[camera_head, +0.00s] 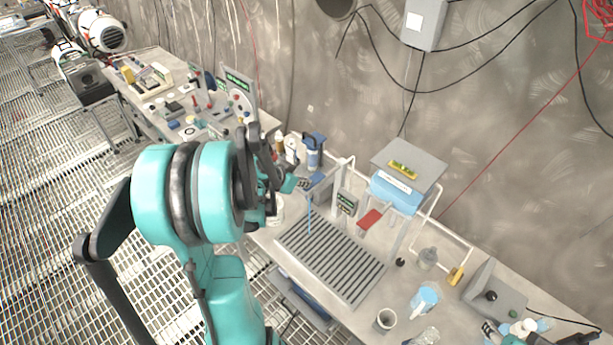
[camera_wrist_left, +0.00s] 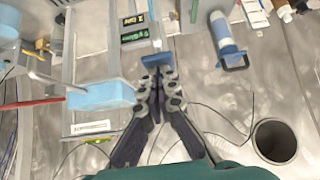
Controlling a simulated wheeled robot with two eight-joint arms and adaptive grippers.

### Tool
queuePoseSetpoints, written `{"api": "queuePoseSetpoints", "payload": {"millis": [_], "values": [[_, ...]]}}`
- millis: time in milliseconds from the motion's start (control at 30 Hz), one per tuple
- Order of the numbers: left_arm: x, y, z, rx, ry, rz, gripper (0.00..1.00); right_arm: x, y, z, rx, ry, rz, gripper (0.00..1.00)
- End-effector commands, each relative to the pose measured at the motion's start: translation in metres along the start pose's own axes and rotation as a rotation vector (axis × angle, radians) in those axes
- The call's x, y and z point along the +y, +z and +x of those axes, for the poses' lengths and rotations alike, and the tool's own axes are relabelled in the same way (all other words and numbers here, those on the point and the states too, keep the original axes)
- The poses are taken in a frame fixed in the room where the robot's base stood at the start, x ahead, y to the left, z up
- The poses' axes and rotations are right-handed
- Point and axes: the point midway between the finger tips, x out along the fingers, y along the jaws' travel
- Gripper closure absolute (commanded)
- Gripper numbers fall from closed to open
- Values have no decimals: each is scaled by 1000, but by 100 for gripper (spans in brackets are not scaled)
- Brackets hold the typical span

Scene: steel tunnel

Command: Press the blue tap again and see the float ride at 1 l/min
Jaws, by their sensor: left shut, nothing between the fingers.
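The blue tap (camera_wrist_left: 156,60) is a small blue lever just beyond my left fingertips in the left wrist view. My left gripper (camera_wrist_left: 158,74) is shut and empty, its tips overlapping the tap's near edge; I cannot tell whether they touch. In the head view my left gripper (camera_head: 298,184) is beside the blue tap (camera_head: 317,176) above the bench. A thin blue vertical line (camera_head: 309,216) shows below the tap, over the slatted drain tray (camera_head: 333,262). No float can be made out. A gripper that looks like my right one (camera_head: 490,329) is at the lower right edge.
A small dark display (camera_head: 346,202) stands right of the tap; its text is too small to read. A blue tank (camera_head: 396,192) stands on a frame farther right. A blue-and-white cylinder (camera_wrist_left: 228,40) is close to the tap. Cups and a grey box (camera_head: 494,292) crowd the right end.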

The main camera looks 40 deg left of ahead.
Motion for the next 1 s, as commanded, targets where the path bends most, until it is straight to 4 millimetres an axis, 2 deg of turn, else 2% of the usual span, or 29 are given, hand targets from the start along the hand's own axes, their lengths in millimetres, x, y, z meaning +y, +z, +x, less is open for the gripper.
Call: {"api": "queuePoseSetpoints", "payload": {"millis": [1000], "values": [[0, -11, -11, -1, 0, 0, 100, 0, -6, -9, 0, 0, 0, 50]]}}
